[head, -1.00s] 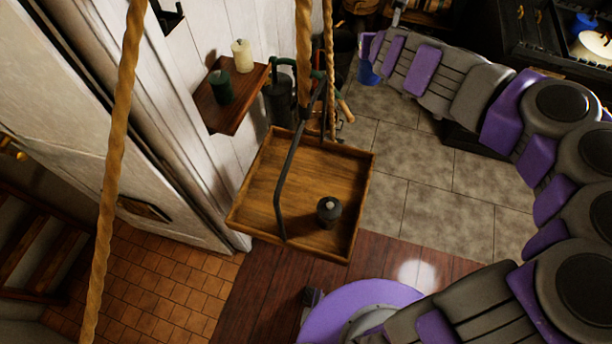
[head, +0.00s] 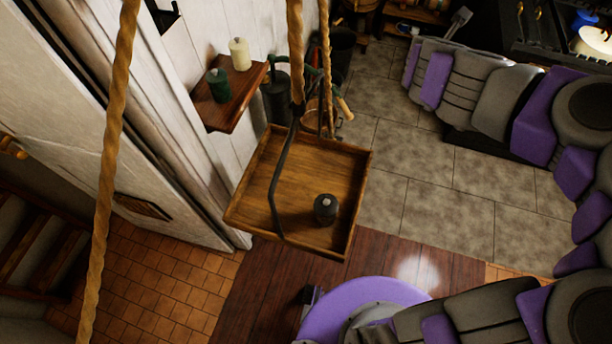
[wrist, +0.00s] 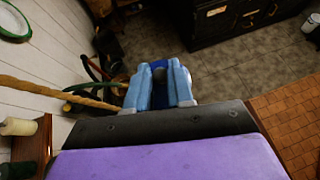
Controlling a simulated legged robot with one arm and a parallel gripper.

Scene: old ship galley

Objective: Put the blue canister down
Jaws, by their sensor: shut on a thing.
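In the wrist view my gripper (wrist: 160,82) has its two light blue fingers shut on the blue canister (wrist: 159,66). Only a little of the canister shows between the fingers, dark blue with a greyish part. It is held with grey stone floor behind it in the picture.
A wooden tray (head: 298,180) hangs on ropes and holds a dark canister (head: 325,208). A wall shelf (head: 228,119) bears a green canister (head: 219,86) and a cream one (head: 240,54). Stone floor (head: 425,180) is open. A dark cabinet (wrist: 232,22) stands beyond.

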